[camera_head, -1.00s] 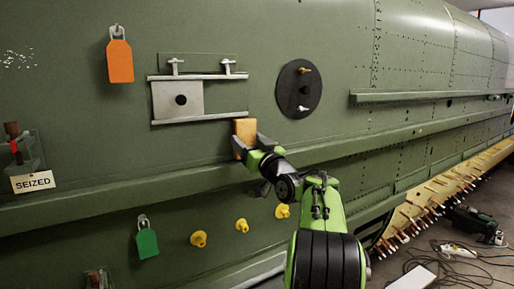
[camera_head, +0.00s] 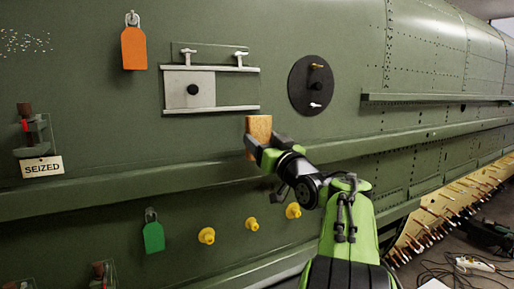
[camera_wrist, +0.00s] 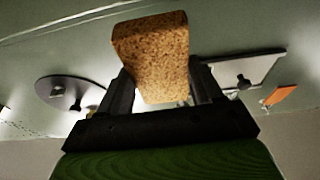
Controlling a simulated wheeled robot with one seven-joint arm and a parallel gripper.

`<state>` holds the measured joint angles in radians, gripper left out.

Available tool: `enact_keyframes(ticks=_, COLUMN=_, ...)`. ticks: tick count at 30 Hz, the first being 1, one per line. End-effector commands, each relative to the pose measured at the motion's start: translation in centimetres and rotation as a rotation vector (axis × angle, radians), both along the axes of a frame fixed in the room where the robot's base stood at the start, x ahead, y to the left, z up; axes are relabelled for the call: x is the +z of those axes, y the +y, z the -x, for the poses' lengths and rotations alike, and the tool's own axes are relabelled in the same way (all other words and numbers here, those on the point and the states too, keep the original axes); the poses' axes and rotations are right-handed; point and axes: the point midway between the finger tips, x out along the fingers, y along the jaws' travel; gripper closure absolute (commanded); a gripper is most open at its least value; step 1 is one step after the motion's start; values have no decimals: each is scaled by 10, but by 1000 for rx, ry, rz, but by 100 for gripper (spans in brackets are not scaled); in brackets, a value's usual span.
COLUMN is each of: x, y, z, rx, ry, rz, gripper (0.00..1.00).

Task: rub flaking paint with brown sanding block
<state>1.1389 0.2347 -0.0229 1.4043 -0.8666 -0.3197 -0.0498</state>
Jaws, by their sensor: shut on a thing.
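The brown sanding block (camera_head: 258,131) is held in my gripper (camera_head: 262,148) in front of the green fuselage wall, below the grey sliding plate. In the wrist view the block (camera_wrist: 152,55) is large and sits between the two dark fingers of my gripper (camera_wrist: 157,88). I cannot tell whether the block touches the wall. A patch of pale flaking specks (camera_head: 27,41) is on the wall at the upper left, well away from the block.
An orange tag (camera_head: 134,48), a grey plate in rails (camera_head: 190,90), a dark disc (camera_head: 312,88), a SEIZED fitting (camera_head: 42,166), a green tag (camera_head: 153,237) and yellow knobs (camera_head: 207,236) are on the wall. A long ledge (camera_head: 120,187) runs below the block.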

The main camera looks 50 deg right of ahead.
Motion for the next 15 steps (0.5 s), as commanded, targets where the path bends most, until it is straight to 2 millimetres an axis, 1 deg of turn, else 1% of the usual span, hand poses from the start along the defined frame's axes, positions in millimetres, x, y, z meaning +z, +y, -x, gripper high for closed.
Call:
enact_keyframes(ticks=3, x=-1, y=2, z=5, rx=2, ry=0, rz=1, gripper=59)
enact_keyframes(ticks=11, x=0, y=3, z=6, rx=1, ry=0, rz=0, gripper=59)
enact_keyframes(ticks=15, x=-1, y=5, z=18, rx=-2, ry=0, rz=2, gripper=59)
